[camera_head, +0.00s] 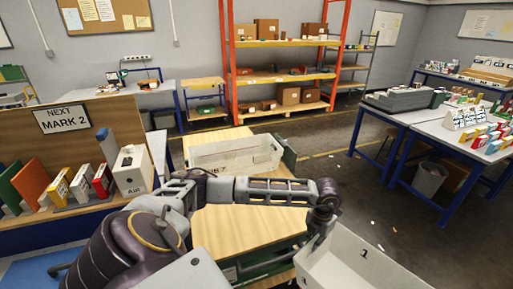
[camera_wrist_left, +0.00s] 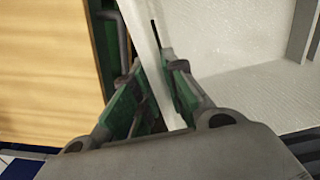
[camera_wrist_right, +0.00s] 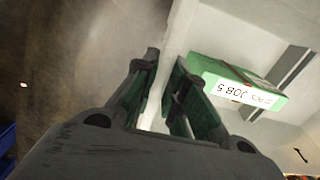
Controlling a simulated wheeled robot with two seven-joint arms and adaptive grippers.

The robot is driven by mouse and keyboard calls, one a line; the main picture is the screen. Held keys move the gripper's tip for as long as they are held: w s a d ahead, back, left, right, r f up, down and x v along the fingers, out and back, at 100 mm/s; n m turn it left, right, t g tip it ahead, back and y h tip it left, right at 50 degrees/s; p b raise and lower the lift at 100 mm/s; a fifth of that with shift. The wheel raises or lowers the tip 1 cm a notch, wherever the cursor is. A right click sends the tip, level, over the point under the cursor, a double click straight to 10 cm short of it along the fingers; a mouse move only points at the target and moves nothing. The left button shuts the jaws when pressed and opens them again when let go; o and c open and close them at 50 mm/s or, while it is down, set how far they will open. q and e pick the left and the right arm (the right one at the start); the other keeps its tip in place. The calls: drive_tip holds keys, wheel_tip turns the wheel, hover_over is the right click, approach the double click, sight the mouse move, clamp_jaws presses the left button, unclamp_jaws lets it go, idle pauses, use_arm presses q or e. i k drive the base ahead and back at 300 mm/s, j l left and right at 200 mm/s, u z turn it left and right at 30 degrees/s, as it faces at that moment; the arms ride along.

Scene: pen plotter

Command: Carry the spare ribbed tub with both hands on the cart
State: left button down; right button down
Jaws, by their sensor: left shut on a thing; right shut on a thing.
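A white tub (camera_head: 350,262) marked "1" is at the bottom right of the head view, partly cut off, beside the cart. My left gripper (camera_head: 310,243) is shut on its near left wall; the left wrist view shows the fingers (camera_wrist_left: 155,85) on both sides of that wall. My right gripper (camera_wrist_right: 162,95) is shut on another part of a white tub wall in the right wrist view; it is outside the head view. A green box (camera_wrist_right: 235,85) labelled "JOB 5" shows inside that wall. A second white tub (camera_head: 262,153) rests on the wooden cart (camera_head: 225,228).
The cart top in front of the second tub is bare, partly hidden by my left arm. A shelf rack (camera_head: 285,70) stands behind. Tables (camera_head: 400,113) and a grey bin (camera_head: 430,178) stand at right. A board with binders (camera_head: 30,182) stands at left. Small scraps lie on the floor.

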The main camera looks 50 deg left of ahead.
sight(258, 217)
drive_tip(key=i+u, duration=0.95)
drive_tip(key=i, duration=0.25)
drive_tip(key=u, duration=1.3)
